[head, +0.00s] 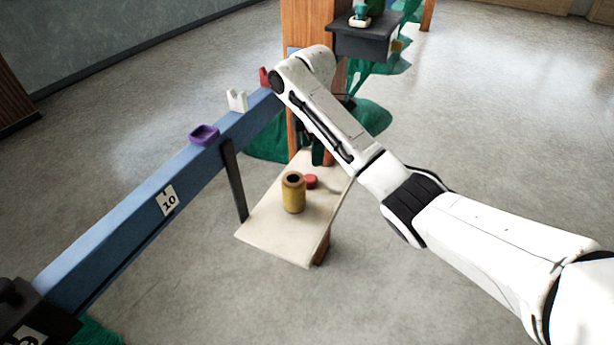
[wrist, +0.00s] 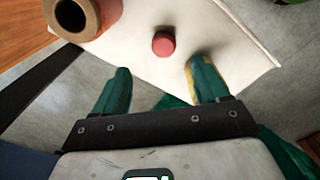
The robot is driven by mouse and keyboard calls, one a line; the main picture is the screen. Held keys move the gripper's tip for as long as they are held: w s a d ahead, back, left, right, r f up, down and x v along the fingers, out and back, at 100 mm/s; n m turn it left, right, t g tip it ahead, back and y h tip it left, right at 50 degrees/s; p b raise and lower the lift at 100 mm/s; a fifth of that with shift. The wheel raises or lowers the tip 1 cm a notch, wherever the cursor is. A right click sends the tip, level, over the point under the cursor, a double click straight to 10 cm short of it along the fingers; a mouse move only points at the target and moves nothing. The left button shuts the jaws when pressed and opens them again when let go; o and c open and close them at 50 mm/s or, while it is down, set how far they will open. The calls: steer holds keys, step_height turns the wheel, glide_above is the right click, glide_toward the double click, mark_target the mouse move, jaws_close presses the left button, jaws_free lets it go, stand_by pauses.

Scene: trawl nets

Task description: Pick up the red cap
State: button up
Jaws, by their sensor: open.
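The red cap (head: 311,181) lies on a pale board, just right of and behind a yellow cylinder (head: 293,195) with an open top. In the wrist view the cap (wrist: 164,43) sits beyond the fingertips, roughly between them sideways. My gripper (wrist: 160,65) is open with nothing between its green fingers, and it is apart from the cap. In the head view my arm comes in from the right, and its end is mostly hidden behind its own links.
The yellow cylinder (wrist: 82,15) stands left of the cap. The pale board (head: 270,235) has bare room at its front. A blue beam (head: 120,215) carries a purple holder (head: 204,135) and a white piece (head: 237,100). A dark box (head: 365,42) stands at the back.

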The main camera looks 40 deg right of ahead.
steer(key=b, duration=0.4)
glide_above(311, 177)
steer(key=f, duration=0.5)
steer(key=shift+w+d, duration=0.15)
steer(key=shift+d, duration=0.05)
steer(key=shift+a+f+p, duration=0.15)
steer(key=shift+f+p, duration=0.15)
steer(key=shift+f, duration=1)
steer(key=shift+a+f+p, duration=0.15)
steer(key=shift+f+p, duration=0.15)
steer(key=shift+f, duration=0.95)
steer(key=shift+c, duration=0.5)
steer(key=c, duration=1)
